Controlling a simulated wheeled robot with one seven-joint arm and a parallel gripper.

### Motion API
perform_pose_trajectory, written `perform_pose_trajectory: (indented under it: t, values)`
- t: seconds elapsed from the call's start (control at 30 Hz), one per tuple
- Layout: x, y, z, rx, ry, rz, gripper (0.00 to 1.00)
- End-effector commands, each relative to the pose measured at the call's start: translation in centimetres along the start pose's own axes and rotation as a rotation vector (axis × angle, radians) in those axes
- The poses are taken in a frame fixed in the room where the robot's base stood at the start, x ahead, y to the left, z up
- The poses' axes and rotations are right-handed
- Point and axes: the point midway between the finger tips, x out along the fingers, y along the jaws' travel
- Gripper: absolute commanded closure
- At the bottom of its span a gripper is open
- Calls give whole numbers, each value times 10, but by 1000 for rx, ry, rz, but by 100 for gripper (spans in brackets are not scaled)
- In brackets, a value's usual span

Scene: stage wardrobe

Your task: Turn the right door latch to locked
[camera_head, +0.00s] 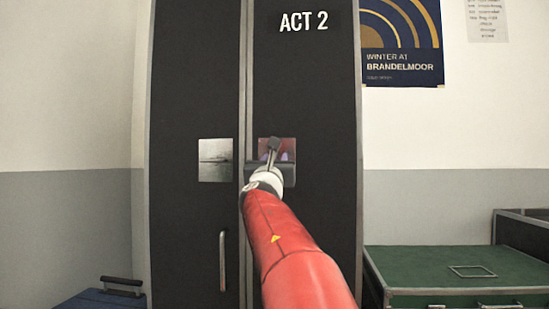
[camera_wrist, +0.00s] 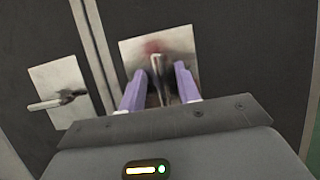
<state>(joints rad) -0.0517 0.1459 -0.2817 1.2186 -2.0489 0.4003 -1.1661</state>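The right door latch is a metal lever (camera_wrist: 157,66) on a square plate (camera_wrist: 183,45) on the right dark door. In the wrist view the lever runs nearly up and down in the picture. My gripper (camera_wrist: 160,86) is at the latch, its two purple fingers apart, one on each side of the lever. Gaps show between the fingers and the lever, whose lower end lies between them. In the head view my gripper (camera_head: 275,165) and arm hide most of this latch; only part of its plate (camera_head: 289,144) shows clearly.
The left door has its own latch plate (camera_head: 215,172), with a lever (camera_wrist: 48,104) sticking out sideways, and a vertical pull handle (camera_head: 222,262) below. A green-topped case (camera_head: 430,270) stands at right, a blue case (camera_head: 100,299) at lower left.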

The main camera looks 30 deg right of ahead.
Motion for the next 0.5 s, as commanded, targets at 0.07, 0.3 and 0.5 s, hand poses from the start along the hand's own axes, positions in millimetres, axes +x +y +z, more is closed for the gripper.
perform_pose_trajectory:
  t: [0.07, 0.3, 0.5]
  values:
    - [1, 0, 0, 0, 0, 0, 67]
    - [1, 0, -1, 1, 0, 0, 75]
    - [1, 0, 0, 1, 0, 0, 99]
